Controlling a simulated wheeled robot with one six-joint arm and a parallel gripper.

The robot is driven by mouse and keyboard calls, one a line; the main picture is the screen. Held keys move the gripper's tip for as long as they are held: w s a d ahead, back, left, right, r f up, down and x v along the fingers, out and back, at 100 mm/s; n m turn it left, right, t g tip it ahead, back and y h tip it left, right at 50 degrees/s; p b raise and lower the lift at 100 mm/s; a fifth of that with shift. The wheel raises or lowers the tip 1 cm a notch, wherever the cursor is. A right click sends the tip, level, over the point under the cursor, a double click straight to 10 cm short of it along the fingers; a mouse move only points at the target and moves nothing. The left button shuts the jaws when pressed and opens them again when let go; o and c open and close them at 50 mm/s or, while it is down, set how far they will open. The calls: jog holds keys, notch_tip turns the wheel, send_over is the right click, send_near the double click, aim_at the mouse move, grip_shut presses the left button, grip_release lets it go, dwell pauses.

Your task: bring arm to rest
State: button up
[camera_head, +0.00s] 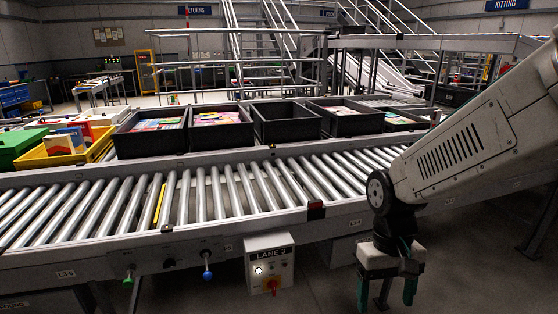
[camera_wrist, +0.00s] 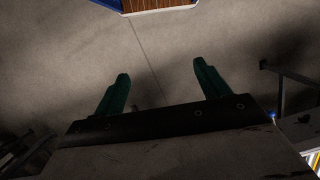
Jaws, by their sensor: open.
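My gripper (camera_head: 386,290) hangs down at the lower right of the head view, in front of the conveyor's near side rail. Its two green fingers are apart with nothing between them. In the wrist view the gripper (camera_wrist: 160,85) also shows open and empty, with bare grey floor beyond the fingertips. My arm comes in from the right edge of the head view and bends downward at the wrist.
A roller conveyor (camera_head: 220,195) runs across the head view. Black bins (camera_head: 150,143) and a yellow bin (camera_head: 72,157) stand behind its rollers. A LANE 3 control box (camera_head: 269,264) is left of my gripper. A brown-topped object (camera_wrist: 158,5) is at the wrist view's top edge.

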jog(key=s+d+r+m+t, duration=0.1)
jog(key=s+d+r+t, duration=0.3)
jog(key=s+r, duration=0.8)
jog(key=shift+d+r, duration=0.45)
jog(key=shift+d, duration=0.75)
